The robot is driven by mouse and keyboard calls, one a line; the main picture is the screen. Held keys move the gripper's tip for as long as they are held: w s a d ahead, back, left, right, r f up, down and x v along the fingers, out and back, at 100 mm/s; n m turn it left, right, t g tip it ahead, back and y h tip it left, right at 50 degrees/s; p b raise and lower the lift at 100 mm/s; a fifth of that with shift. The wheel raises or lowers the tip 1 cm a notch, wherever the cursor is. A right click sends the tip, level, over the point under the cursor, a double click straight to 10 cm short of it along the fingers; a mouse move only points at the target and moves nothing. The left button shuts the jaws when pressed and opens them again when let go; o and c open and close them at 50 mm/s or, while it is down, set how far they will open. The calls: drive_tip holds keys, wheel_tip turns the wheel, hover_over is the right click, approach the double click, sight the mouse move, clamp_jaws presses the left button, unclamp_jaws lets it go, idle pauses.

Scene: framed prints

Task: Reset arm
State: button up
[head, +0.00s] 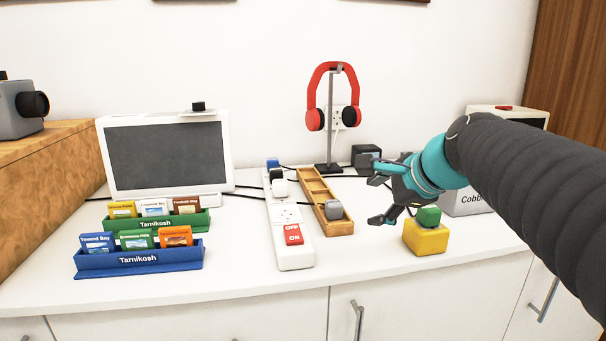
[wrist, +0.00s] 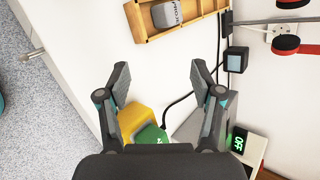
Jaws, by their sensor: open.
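My gripper (head: 380,199) hangs above the right part of the white counter, with its arm reaching in from the right. It is open and empty, and its two fingers also show spread apart in the wrist view (wrist: 160,85). A yellow block (head: 425,238) with a green piece (head: 429,216) on top stands on the counter just below and right of the gripper. In the wrist view the yellow block (wrist: 136,117) and green piece (wrist: 150,136) show between the fingers' bases, partly hidden by the gripper body.
A wooden tray (head: 312,188) holding a grey piece (head: 334,209) and a white power strip (head: 281,222) lie left of the gripper. A monitor (head: 165,155) and blue (head: 140,262) and green (head: 155,224) card holders stand further left.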

drive_tip(key=s+d+f+n+g+h, duration=0.2)
drive_tip(key=s+f+n+g+h, duration=0.1)
drive_tip(key=s+f+n, duration=1.4)
drive_tip(key=s+f+h, duration=0.1)
drive_tip(key=s+f, duration=0.1)
drive_tip(key=s, duration=0.3)
drive_tip(key=shift+d, duration=0.1)
idle(0.6)
